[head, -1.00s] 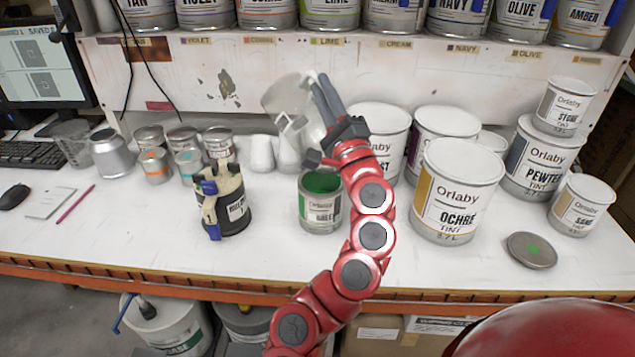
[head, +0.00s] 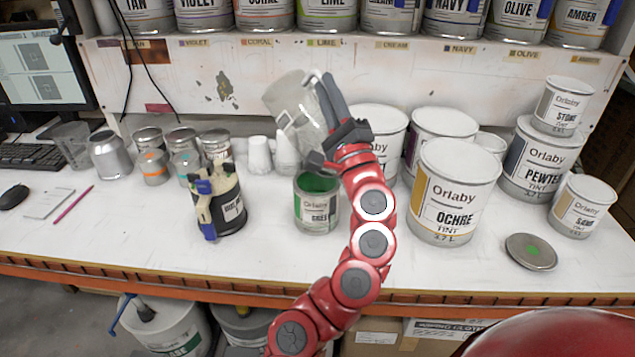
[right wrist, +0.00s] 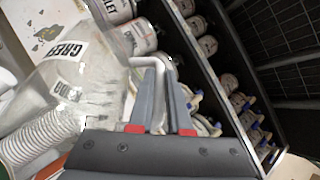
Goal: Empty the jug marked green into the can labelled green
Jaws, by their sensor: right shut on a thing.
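My left gripper is out of view.
A black pot with a blue-clipped brush (head: 232,210) stands left of the can. White cups (head: 260,153) and small tins stand behind. The bench front is mostly clear.

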